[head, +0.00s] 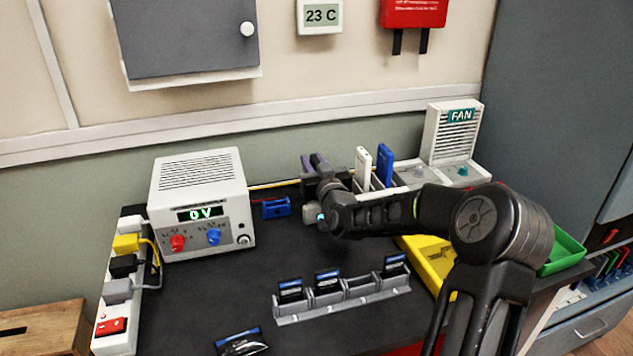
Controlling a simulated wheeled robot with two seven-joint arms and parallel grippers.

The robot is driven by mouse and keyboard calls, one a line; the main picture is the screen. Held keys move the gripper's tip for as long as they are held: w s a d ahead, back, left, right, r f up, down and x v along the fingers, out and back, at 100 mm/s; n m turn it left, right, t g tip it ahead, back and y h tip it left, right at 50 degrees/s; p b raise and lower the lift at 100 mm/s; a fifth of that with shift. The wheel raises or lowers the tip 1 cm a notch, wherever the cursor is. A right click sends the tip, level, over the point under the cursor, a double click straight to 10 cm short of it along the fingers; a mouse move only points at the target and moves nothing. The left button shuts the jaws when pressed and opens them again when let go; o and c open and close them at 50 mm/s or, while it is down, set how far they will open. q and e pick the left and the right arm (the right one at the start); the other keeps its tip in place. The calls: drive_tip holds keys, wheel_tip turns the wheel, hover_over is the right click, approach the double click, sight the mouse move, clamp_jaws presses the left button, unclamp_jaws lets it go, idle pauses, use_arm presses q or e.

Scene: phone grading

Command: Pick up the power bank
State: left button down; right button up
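Two slim upright slabs, one white (363,167) and one blue (384,165), stand in a grey holder at the back of the bench. Either could be the power bank; I cannot tell which from their looks. My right gripper (316,166) is at the back of the bench, just left of the white slab, with its arm reaching in from the right. Its fingertips are small and partly hidden by the wrist, so I cannot see whether they are open or hold anything. My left gripper is out of view.
A bench power supply (202,203) reading 0 V stands left, beside a power strip (120,290). A yellow tray (432,262) and green bin (565,250) lie right, near the FAN unit (455,135).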

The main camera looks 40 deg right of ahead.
clamp_jaws()
drive_tip(key=shift+r, duration=0.1)
idle(0.4)
wheel_tip(320, 180, up, 10)
drive_tip(key=shift+f, duration=0.1)
idle(0.4)
idle(0.5)
